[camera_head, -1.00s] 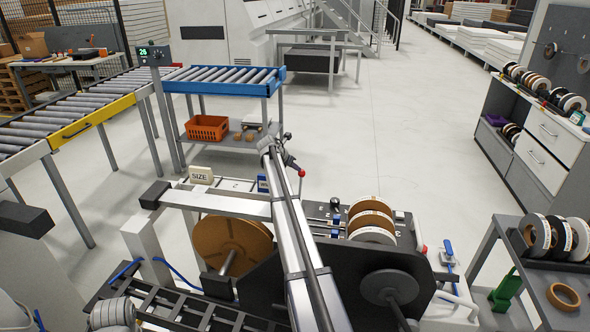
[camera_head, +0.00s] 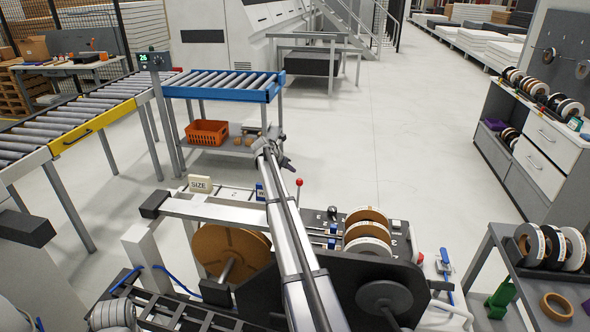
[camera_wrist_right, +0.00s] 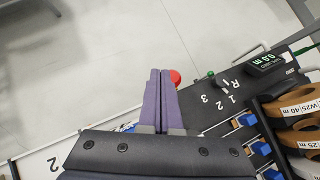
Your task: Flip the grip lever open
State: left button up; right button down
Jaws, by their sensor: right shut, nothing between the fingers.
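A lever with a red ball knob (camera_head: 299,182) stands upright on the edge banding machine, near the front of its dark panel. The red knob also shows in the right wrist view (camera_wrist_right: 175,77), just right of the purple fingertips and partly behind them. No label shows on this lever. My right gripper (camera_wrist_right: 160,71) is shut and empty, its two fingers pressed together. In the head view, the right gripper (camera_head: 286,162) is above and a little left of the red knob; whether it touches cannot be told. My left gripper is not in view.
A smaller green knob (camera_wrist_right: 211,74) stands beside the numbers on the panel. Edge band rolls (camera_head: 367,230) sit to the right of the lever. A SIZE sign (camera_head: 200,184) stands left. A roller cart (camera_head: 222,85) is beyond, with open floor to its right.

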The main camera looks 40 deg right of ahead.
pick_arm(q)
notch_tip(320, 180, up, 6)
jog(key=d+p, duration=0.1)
jog(key=p, duration=0.3)
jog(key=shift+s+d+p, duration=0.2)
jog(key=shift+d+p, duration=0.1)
jog(key=shift+p, duration=0.05)
pick_arm(e)
notch_tip(320, 180, up, 6)
jog(key=w+a, duration=0.1)
jog(key=shift+w+a, duration=0.15)
jog(key=shift+a, duration=0.25)
jog(key=shift+f, duration=0.15)
